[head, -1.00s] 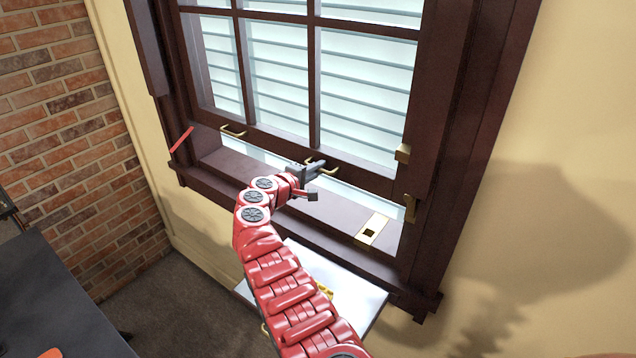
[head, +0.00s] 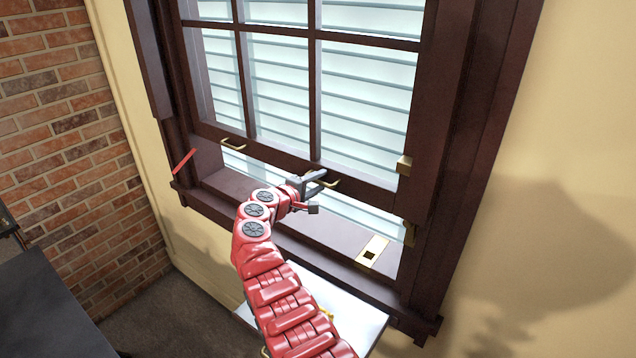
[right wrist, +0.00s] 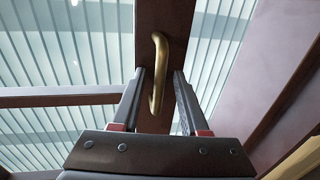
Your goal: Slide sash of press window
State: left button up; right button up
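The window's lower sash (head: 270,145) is dark wood and stands partly raised, with a gap above the sill (head: 330,230). Its bottom rail carries two brass handles, a left one (head: 233,147) and a right one (head: 330,184). My right gripper (head: 314,193) is at the right handle, with its fingers apart. In the right wrist view, the right handle (right wrist: 158,75) shows between the tips of my open right gripper (right wrist: 158,85); I cannot tell whether a finger touches it. My left gripper is out of view.
A brass plate (head: 372,252) lies on the sill at the right. Brass catches show on the sash's right side (head: 404,165) and lower on the frame (head: 408,233). A pale panel (head: 350,318) is below the sill. A dark table (head: 45,310) stands at lower left.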

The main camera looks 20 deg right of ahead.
jog(key=shift+s+a, duration=0.1)
jog(key=shift+a, duration=0.05)
jog(key=b+v, duration=0.5)
jog(key=v, duration=1.2)
